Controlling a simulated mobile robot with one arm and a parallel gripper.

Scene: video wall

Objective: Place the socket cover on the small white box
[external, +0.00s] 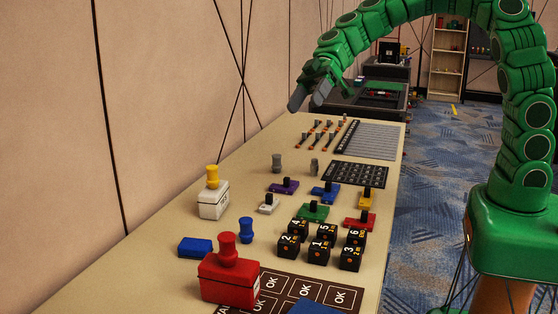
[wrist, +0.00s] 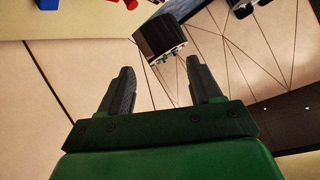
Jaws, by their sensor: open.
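A white box (external: 213,204) with a yellow knob-shaped piece (external: 212,176) on top stands at the left side of the long table. A smaller white block with a black knob (external: 266,205) lies to its right. I cannot tell for certain which piece is the socket cover. My gripper (external: 305,101) is open and empty, high above the far part of the table near the wall. In the wrist view my two fingers (wrist: 160,72) are apart with nothing between them.
The table (external: 160,262) holds a red box (external: 228,282), a blue block (external: 195,247), a blue knob piece (external: 246,230), several black numbered cubes (external: 319,250), coloured blocks with black knobs (external: 313,212) and dark mats (external: 357,174). The wall (external: 160,100) runs along the left. The table's left strip is bare.

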